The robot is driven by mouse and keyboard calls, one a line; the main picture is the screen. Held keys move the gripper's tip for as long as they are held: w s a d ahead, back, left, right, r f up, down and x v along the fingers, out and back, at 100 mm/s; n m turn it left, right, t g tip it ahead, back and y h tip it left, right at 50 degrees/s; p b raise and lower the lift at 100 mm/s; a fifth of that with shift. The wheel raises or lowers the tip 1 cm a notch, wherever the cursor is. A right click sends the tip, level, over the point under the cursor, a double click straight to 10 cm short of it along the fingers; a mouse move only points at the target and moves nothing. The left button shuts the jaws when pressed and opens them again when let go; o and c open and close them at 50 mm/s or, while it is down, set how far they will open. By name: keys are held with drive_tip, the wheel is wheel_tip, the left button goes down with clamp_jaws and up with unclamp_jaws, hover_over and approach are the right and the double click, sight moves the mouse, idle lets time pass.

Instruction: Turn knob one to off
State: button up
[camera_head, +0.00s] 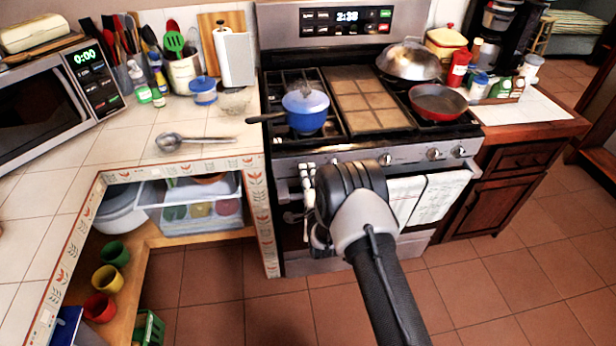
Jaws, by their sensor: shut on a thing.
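The stove's front panel (410,155) carries a row of knobs. Three knobs show clearly to the right of my arm: a middle knob (385,159), another (433,154) and the rightmost one (458,152). My gripper (308,170) is at the left part of the panel, just left of my dark wrist. It is shut on a knob there, which I take to be knob one. The fingers and wrist mostly hide that knob, so its pointer angle cannot be read.
A blue pot (306,108) with its handle pointing left stands on the left burners, above my gripper. A red pan (438,102) and a wok (408,62) are on the right burners. A towel (425,195) hangs on the oven front. A tiled counter (120,150) adjoins on the left.

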drive_tip(key=shift+m, duration=0.3)
drive_tip(key=o, duration=1.1)
drive_tip(key=shift+c, duration=0.2)
drive_tip(key=v, duration=1.2)
